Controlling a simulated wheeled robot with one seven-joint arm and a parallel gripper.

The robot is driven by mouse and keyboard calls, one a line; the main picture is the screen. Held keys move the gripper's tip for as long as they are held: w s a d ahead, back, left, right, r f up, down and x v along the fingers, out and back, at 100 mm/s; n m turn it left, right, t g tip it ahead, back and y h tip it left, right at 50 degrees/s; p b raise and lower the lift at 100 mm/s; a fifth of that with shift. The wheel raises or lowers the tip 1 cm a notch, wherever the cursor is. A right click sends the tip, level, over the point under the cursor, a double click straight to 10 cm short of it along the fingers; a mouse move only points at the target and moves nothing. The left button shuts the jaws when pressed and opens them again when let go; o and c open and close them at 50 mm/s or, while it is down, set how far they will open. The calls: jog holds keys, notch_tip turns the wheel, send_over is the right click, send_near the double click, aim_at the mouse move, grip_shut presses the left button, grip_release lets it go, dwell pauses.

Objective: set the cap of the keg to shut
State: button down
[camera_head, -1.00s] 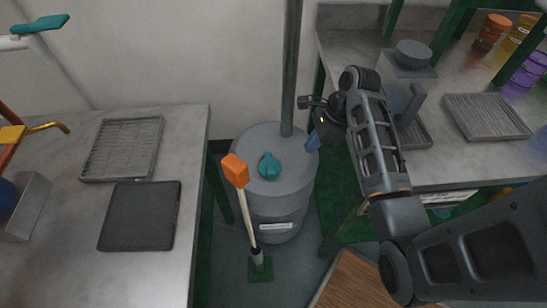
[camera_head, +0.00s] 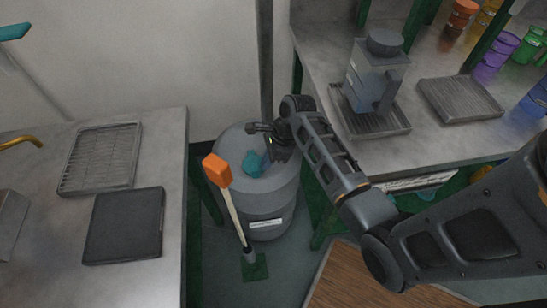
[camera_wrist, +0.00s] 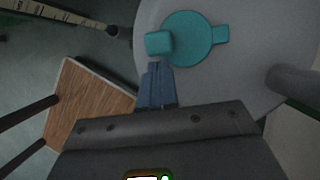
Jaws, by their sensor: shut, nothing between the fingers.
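The grey keg (camera_head: 275,203) stands on the floor between two metal tables. Its teal cap (camera_head: 252,164) sits on the keg's top. In the wrist view the cap (camera_wrist: 191,38) is a round teal disc with a raised block on the left and a small tab on the right. My gripper (camera_head: 267,160) is over the keg top, just right of the cap. Its blue fingers (camera_wrist: 156,72) are together and empty, with their tips at the near edge of the raised block. I cannot tell whether they touch it.
An orange-headed mallet-like tool (camera_head: 217,170) stands upright in front of the keg. A dark pole rises behind the keg. The left table (camera_head: 60,280) holds a rack and a black plate. The right table (camera_head: 330,50) holds a grinder-like device and trays.

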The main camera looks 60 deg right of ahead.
jog(key=shift+w+a+r+m+p, duration=0.2)
jog(key=shift+w+a+m+p, duration=0.3)
jog(key=shift+p, duration=0.55)
jog(key=shift+a+f, duration=0.2)
jog(key=shift+a, duration=0.05)
jog(key=shift+d, duration=0.15)
